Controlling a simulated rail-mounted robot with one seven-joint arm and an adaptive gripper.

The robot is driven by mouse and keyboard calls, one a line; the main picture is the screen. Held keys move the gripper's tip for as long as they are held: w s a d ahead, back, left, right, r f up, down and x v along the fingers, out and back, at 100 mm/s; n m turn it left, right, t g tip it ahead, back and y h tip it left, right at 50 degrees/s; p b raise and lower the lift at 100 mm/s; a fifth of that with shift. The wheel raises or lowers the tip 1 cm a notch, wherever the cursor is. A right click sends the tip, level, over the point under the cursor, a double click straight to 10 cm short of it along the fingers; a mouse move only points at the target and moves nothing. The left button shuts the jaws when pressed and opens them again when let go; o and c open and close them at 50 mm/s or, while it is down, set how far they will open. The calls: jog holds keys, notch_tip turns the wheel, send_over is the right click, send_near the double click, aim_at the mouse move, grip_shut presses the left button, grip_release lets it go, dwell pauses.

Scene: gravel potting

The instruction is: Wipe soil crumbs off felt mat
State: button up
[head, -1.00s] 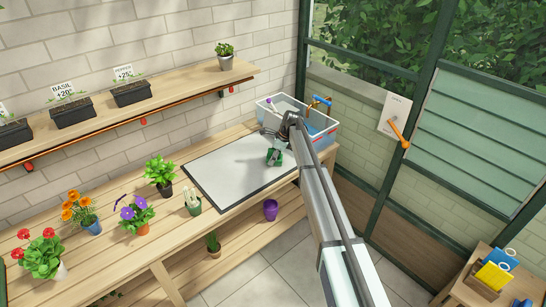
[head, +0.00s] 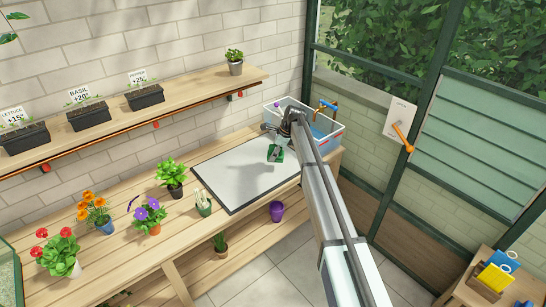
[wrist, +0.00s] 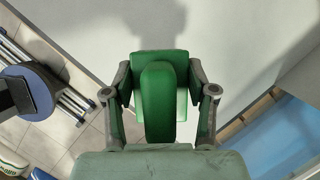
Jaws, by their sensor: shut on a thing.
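The felt mat (head: 225,184) is a pale grey sheet with a dark border on the bench. In the wrist view its pale surface (wrist: 235,35) fills the top. My gripper (head: 277,151) is over the mat's far right part, close to the tub. It is shut on a green block with a rounded handle (wrist: 158,103), with one finger on either side in the wrist view. The block casts a shadow on the mat. I cannot tell whether it touches the mat. No soil crumbs can be made out at this size.
A shelf (head: 200,93) runs along the wall behind.

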jog(key=shift+r+p, duration=0.35)
jog(key=shift+r, duration=0.8)
jog(key=shift+d, duration=0.1)
